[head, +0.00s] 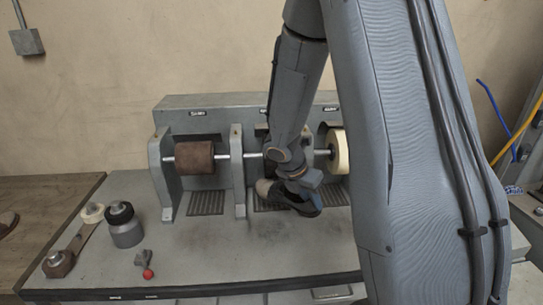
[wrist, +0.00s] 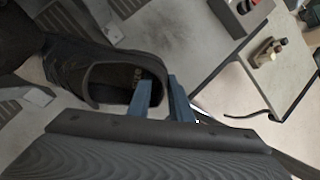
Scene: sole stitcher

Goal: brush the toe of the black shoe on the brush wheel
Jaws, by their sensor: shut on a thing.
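My gripper (head: 311,183) is low in front of the machine's middle station in the head view. It is shut on the heel end of the black shoe (head: 266,189). In the wrist view the blue fingers of my gripper (wrist: 163,98) pinch the collar of the black shoe (wrist: 72,70), one finger inside the opening and one outside. The toe points left in both views. The brush wheel is mostly hidden behind my arm in the head view. A dark round shape, probably the brush wheel (wrist: 18,35), shows at the wrist view's upper left near the toe; I cannot tell whether they touch.
A brown drum (head: 195,158) is left of the middle station and a cream wheel (head: 338,151) is right of it, with upright supports between. A dark-topped can (head: 125,226), a strap-like tool (head: 62,262) and a red knob (head: 148,274) are at the bench's left.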

